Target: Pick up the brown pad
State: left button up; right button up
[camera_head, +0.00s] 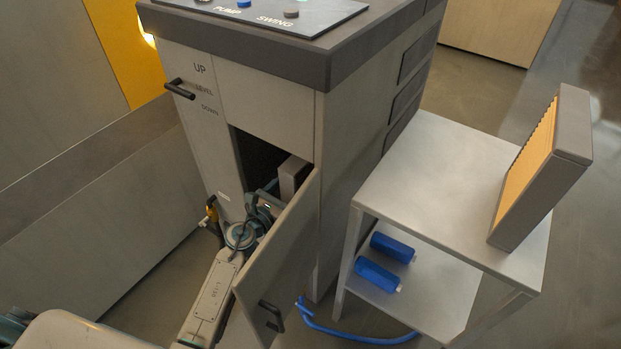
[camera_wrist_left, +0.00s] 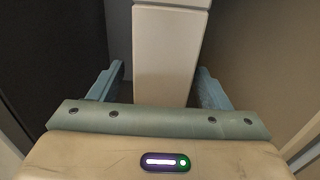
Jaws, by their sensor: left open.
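A flat grey-brown block (camera_head: 294,174), which may be the brown pad, stands upright inside the open cabinet compartment, partly hidden by the door. My left gripper (camera_head: 270,198) reaches into the compartment just in front of it, jaws open. In the left wrist view a pale beige block (camera_wrist_left: 166,55) stands between the two blue-grey fingers of my left gripper (camera_wrist_left: 164,88), with a gap visible at each side. Another pad with a grey-brown frame and an orange pleated face (camera_head: 542,170) stands upright on the side table. My right gripper is not in view.
The cabinet door (camera_head: 285,262) stands open, close beside my left arm. The side table (camera_head: 440,165) has free top space left of the orange-faced pad. Blue rolls (camera_head: 378,273) lie on its lower shelf. A blue hose (camera_head: 345,331) lies on the floor.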

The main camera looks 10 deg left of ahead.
pick_arm(q)
jog(key=x, duration=0.4)
jog(key=shift+s+f, duration=0.1)
jog(key=shift+f, duration=0.05)
jog(key=c, duration=1.3)
jog(key=shift+o, duration=0.2)
